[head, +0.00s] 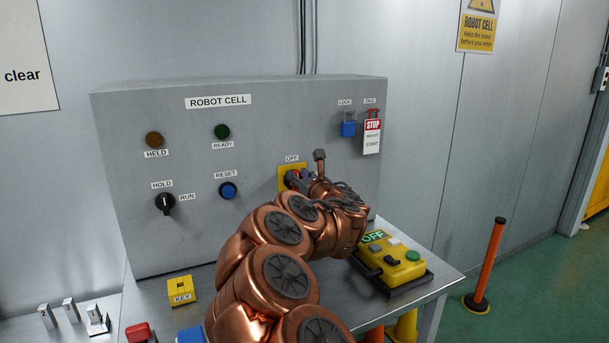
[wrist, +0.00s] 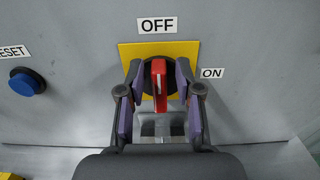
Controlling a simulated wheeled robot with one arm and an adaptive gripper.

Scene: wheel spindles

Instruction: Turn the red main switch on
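The red main switch handle (wrist: 158,85) stands upright on a round black base over a yellow plate (wrist: 190,50), in line with the OFF label (wrist: 157,26). The ON label (wrist: 212,73) is to its right. My gripper (wrist: 160,82) is open, with one purple-padded finger on each side of the red handle. A dark gap shows between each pad and the handle. In the head view my gripper (head: 298,180) reaches the yellow plate (head: 284,171) and hides most of the switch.
The grey ROBOT CELL panel (head: 200,235) also holds a blue reset button (head: 228,190), a black HOLD/RUN knob (head: 165,203), a blue lock (head: 348,125) and a red-and-white STOP tag (head: 372,138). A yellow pendant (head: 398,270) and a yellow key box (head: 181,290) sit on the bench below.

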